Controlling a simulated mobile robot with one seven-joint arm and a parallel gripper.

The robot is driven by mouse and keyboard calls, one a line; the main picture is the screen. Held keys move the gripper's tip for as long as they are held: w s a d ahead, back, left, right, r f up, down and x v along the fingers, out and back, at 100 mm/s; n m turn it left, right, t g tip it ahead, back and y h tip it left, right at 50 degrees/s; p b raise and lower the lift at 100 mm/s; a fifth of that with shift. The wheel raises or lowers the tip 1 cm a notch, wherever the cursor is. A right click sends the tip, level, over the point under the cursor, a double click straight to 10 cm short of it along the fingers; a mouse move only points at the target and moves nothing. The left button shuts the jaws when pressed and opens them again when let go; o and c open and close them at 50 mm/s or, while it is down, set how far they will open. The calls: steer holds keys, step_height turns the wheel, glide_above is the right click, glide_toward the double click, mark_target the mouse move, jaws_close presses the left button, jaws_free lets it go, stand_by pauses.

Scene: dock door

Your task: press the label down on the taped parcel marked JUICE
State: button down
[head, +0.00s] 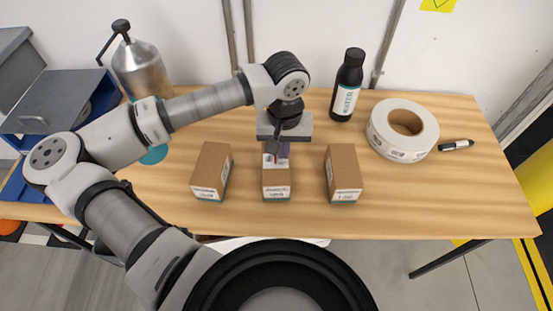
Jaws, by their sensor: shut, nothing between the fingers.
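Three brown cardboard parcels stand in a row on the wooden table: a left parcel (212,168), a middle parcel (276,180) and a right parcel (344,170). Each has a white label with small print on its front, too small to read, so I cannot tell which says JUICE. My gripper (276,151) points down at the back part of the middle parcel, shut and empty. I cannot tell whether the fingertips touch the parcel.
A black bottle (347,88) stands at the back of the table (440,205). A white tape roll (402,130) and a dark marker (456,145) lie to the right. A metal sprayer (142,70) and a blue bin (60,105) are at left. The table's front right is clear.

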steer(key=shift+f+b, duration=0.85)
steer(key=shift+b, duration=0.05)
steer(key=shift+r, duration=0.1)
stand_by(0.4)
steer(key=shift+r+p, duration=1.25)
steer(key=shift+r, duration=2.2)
steer(key=shift+d+b, duration=0.15)
steer(key=shift+b, duration=0.15)
